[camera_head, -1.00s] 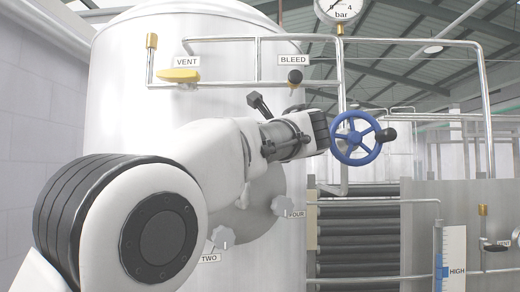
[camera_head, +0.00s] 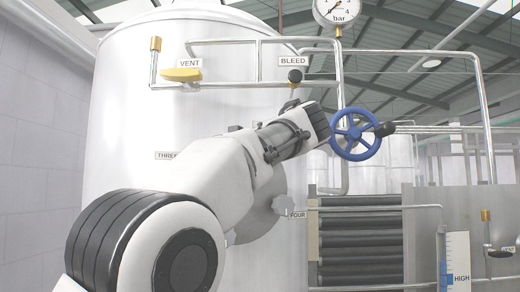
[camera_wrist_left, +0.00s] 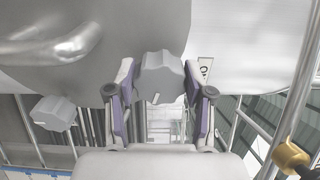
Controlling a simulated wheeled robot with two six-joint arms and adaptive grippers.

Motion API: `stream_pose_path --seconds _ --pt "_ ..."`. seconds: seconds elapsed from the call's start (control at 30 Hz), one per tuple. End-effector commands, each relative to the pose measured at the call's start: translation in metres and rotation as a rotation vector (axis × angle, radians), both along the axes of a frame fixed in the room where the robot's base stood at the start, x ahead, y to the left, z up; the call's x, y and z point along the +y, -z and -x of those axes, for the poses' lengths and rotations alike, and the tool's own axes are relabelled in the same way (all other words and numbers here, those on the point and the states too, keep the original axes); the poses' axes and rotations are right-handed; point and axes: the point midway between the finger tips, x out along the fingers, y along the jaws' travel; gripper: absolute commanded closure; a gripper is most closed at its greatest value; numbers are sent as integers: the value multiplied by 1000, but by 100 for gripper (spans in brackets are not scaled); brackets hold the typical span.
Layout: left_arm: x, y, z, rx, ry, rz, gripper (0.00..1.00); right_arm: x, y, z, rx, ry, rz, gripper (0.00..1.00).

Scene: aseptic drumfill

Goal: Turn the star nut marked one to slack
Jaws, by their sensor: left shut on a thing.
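In the left wrist view my left gripper (camera_wrist_left: 159,95) has its two purple-padded fingers on either side of a grey star nut (camera_wrist_left: 160,76), shut on it. A partly hidden label (camera_wrist_left: 206,70) beside it shows an O, so this looks like nut one. In the head view my left arm crosses in front of the vessel (camera_head: 200,115) and hides this nut and the fingertips. My right gripper is not in view.
Star nut four (camera_head: 283,205) sits lower right on the round cover. Another grey star nut (camera_wrist_left: 53,113) shows at left in the wrist view. A blue handwheel (camera_head: 338,143) stands close to my left wrist. Pipes with the yellow vent handle (camera_head: 182,75) run above.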

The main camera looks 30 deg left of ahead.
Motion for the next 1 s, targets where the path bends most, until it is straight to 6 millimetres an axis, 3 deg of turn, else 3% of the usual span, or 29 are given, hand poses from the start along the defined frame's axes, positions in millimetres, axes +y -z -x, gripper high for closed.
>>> stream_pose_path --seconds 1.0 --pt "-1 2 -1 -798 3 544 83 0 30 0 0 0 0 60"
